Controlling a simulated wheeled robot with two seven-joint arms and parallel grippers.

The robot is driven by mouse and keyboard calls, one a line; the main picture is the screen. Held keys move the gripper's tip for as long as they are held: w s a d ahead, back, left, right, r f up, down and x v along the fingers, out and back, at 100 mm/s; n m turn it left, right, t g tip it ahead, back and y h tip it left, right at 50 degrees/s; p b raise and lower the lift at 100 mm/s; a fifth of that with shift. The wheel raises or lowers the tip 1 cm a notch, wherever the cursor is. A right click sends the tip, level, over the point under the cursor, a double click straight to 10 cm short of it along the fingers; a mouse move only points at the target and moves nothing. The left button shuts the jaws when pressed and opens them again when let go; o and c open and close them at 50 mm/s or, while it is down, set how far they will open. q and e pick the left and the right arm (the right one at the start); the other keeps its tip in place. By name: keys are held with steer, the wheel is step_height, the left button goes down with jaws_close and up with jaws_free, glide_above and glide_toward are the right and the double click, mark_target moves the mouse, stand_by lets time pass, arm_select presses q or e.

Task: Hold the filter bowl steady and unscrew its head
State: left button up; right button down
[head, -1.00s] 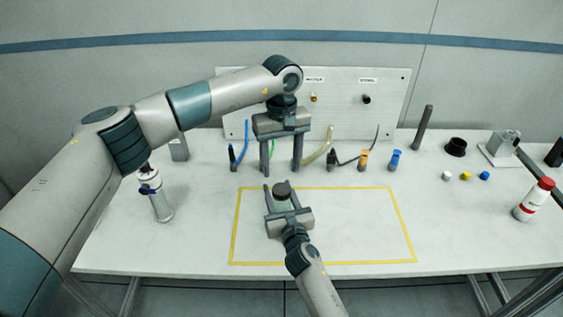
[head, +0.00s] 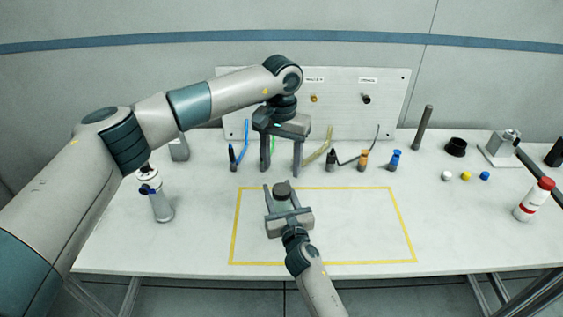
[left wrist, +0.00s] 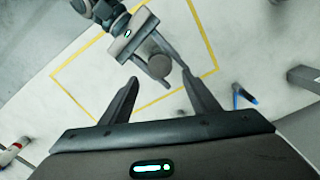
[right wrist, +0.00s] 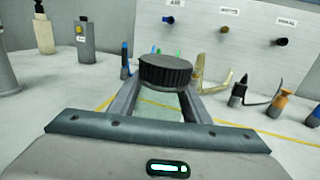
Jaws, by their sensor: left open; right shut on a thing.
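The filter bowl (right wrist: 160,101) is pale and translucent, and stands inside the yellow taped rectangle. Its dark ribbed head (right wrist: 166,70) sits on top; in the head view the head (head: 281,187) shows as a dark disc. My right gripper (head: 281,198) is shut on the bowl from the near side, with a finger on each side below the head. My left gripper (head: 281,168) is open and empty, pointing down above and behind the bowl. In the left wrist view the head (left wrist: 159,66) lies beyond the fingertips, apart from them.
A panel (head: 345,110) with ports stands at the back. Blue (head: 394,160), orange (head: 364,160) and dark fittings stand before it. A dispenser bottle (head: 160,205) is at left, a red-capped bottle (head: 533,200) at right. The right part of the taped area (head: 360,225) is clear.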

mark_target(282, 189)
arm_select(q)
steer(key=shift+f, duration=0.15)
steer(key=shift+f, duration=3.85)
